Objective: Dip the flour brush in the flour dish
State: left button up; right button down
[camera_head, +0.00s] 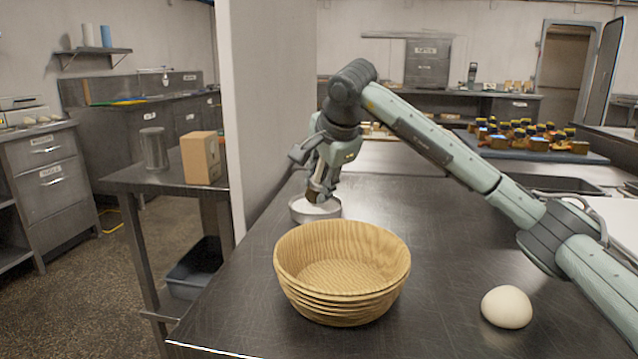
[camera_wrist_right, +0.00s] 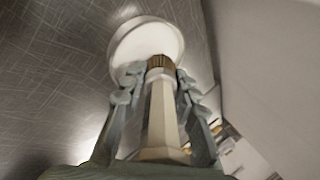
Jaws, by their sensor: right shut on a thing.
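My right gripper (camera_head: 322,186) points down over the flour dish (camera_head: 301,217), a small round metal dish on the steel counter behind the wooden bowl stack. The gripper is shut on the flour brush (camera_wrist_right: 160,120), which has a pale faceted handle and brown bristles. In the right wrist view the fingers (camera_wrist_right: 155,82) stand on both sides of the brush. The bristle end overlaps the near edge of the white-filled dish (camera_wrist_right: 118,50). I cannot tell whether the bristles touch the flour. My left gripper is not in view.
A stack of wooden bowls (camera_head: 345,288) stands close in front of the dish. A pale dough ball (camera_head: 507,307) lies at the right. A wall panel (camera_head: 275,110) rises along the counter's left side. A tray of small baked goods (camera_head: 525,150) is farther back.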

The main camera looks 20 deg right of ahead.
jog(key=shift+f, duration=0.45)
dwell(0.6)
jog(key=shift+r+p, duration=2.4)
jog(key=shift+r, duration=1.15)
jog(key=shift+f, duration=0.1)
